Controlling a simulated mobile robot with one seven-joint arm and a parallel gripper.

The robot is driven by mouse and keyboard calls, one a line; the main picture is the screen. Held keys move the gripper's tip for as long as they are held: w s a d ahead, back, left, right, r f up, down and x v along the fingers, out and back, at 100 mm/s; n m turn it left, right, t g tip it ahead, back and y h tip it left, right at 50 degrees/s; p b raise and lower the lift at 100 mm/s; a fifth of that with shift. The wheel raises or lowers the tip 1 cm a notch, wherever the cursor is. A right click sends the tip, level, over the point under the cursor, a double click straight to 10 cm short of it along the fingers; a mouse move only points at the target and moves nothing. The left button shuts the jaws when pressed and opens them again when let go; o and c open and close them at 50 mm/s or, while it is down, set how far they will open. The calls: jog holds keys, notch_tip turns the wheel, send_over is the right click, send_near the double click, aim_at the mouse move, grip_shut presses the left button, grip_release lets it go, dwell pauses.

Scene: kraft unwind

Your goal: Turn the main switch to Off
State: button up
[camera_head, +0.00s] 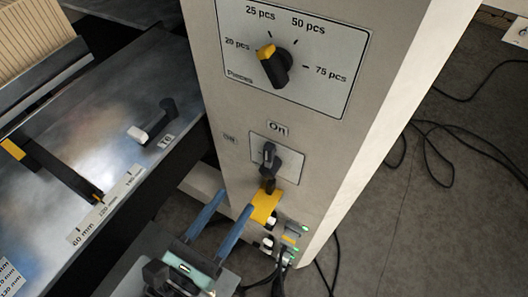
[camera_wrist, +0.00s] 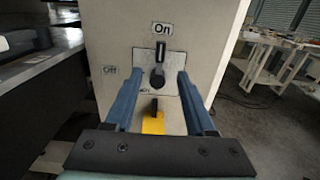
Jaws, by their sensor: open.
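The main switch (camera_head: 269,158) is a dark rotary handle on a light plate on the pale cabinet front. It also shows in the wrist view (camera_wrist: 157,77), its handle pointing up toward the "On" label (camera_wrist: 163,29). The "Off" label (camera_wrist: 110,70) is to its left. My gripper (camera_head: 238,200) is open and empty, below and left of the switch in the head view. In the wrist view its two blue fingers (camera_wrist: 158,76) appear on either side of the switch, with space on both sides; I see no contact.
A yellow piece (camera_head: 264,206) with a dark part sits just below the switch. A larger dial (camera_head: 273,66) with a yellow mark is above, set between 20 and 25 pcs. A metal machine table (camera_head: 95,130) with a small lever (camera_head: 152,122) is at left. Cables lie on the floor at right.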

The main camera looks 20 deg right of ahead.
aim_at(267, 155)
jog(key=p+x, duration=0.1)
jog(key=x, duration=1.1)
jog(key=shift+w+d, duration=0.15)
jog(key=shift+d, duration=0.1)
jog(key=shift+c, duration=0.2)
grip_shut()
dwell(0.7)
